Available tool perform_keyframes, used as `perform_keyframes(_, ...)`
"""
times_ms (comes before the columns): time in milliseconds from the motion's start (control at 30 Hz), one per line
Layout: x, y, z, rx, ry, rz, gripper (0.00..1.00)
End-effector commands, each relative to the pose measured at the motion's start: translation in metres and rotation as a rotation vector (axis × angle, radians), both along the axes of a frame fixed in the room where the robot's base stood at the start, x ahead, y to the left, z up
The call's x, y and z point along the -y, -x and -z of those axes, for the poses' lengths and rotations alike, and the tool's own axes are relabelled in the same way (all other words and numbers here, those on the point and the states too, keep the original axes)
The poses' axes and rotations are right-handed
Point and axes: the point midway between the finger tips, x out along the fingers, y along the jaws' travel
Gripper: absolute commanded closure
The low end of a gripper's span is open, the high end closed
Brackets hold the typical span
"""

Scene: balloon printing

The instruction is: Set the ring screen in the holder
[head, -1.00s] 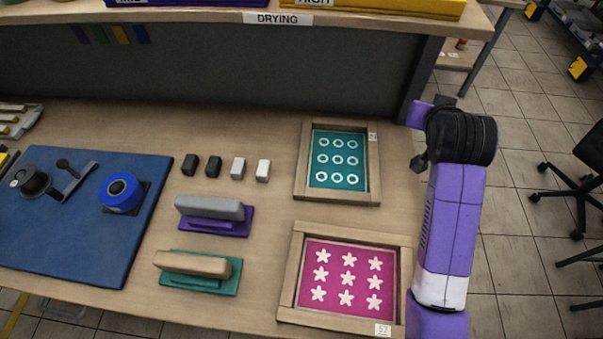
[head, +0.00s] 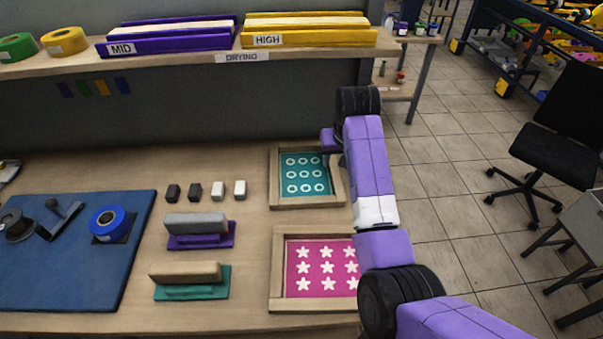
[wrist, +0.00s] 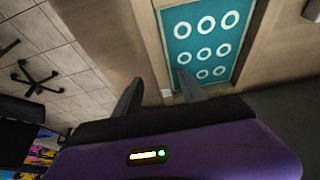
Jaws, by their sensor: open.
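The ring screen is a teal panel with white rings in a wooden frame (head: 275,180), lying flat on the bench. It also shows in the wrist view (wrist: 150,45). My gripper (head: 334,158) is at its right side in the head view, partly hidden by my arm. In the wrist view my gripper (wrist: 160,88) is open, with its two dark fingers apart. One side rail of the frame appears between the fingertips; I cannot tell whether they touch it. Nothing is held. I cannot tell which thing is the holder.
A pink star screen (head: 278,275) lies nearer. Two squeegees (head: 195,224) (head: 185,272) and several small blocks (head: 206,190) lie to the left. A blue mat (head: 75,270) carries a blue roll (head: 108,222). The drying shelf (head: 200,66) stands behind.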

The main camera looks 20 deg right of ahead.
Motion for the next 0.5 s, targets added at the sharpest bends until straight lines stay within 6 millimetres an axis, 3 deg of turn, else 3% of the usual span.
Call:
perform_keyframes(300, 0.003, -0.016, 0.036, -0.001, -0.001, 0.001, 0.52)
perform_keyframes(500, 0.004, -0.02, 0.047, 0.002, 0.0, 0.001, 0.52)
